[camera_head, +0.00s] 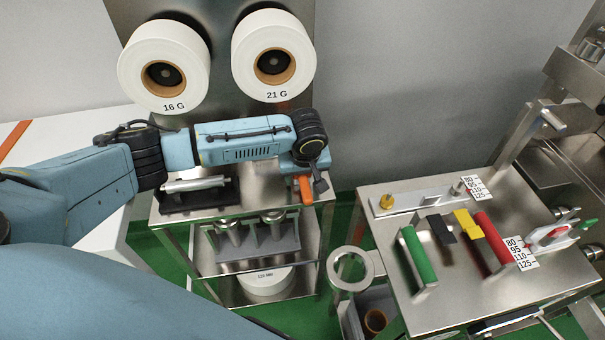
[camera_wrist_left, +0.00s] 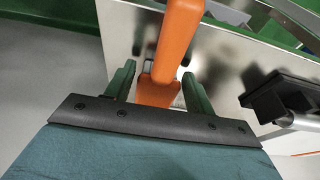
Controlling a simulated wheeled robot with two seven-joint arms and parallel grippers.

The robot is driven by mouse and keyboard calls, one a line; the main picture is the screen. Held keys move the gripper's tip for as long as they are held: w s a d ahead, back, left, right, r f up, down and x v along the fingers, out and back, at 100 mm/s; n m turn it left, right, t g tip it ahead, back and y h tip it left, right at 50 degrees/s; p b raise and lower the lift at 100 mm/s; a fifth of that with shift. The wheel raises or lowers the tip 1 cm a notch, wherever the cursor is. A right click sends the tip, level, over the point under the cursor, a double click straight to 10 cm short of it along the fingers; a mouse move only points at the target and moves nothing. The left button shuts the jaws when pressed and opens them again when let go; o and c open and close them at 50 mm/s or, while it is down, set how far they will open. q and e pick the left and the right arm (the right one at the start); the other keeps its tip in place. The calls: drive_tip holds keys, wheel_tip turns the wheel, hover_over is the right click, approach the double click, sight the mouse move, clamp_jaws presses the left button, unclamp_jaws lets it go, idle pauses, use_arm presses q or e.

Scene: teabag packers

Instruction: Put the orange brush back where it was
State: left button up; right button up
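The orange brush (camera_head: 304,188) is at the right front corner of the small metal table in the head view, pointing down from my left gripper (camera_head: 306,172). In the left wrist view the orange brush (camera_wrist_left: 180,35) stands between the two green fingers of the left gripper (camera_wrist_left: 158,85). Its wide lower part fills the gap between the fingers, so the gripper looks shut on it. The brush's far end is not clear, and I cannot tell whether it touches the table. My right gripper is not in view.
The metal table (camera_head: 249,203) carries a roller on a black stand (camera_head: 195,190). Two large white rolls (camera_head: 163,65) (camera_head: 272,55) hang behind my left arm. A second metal table (camera_head: 450,285) at right holds green- and red-handled tools. Green floor separates the tables.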

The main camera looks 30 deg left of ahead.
use_arm(q)
drive_tip(key=shift+o, duration=1.1)
drive_tip(key=shift+r, duration=0.15)
drive_tip(key=p+v, duration=0.1)
drive_tip(key=v, duration=1.1)
drive_tip(key=shift+p, duration=0.4)
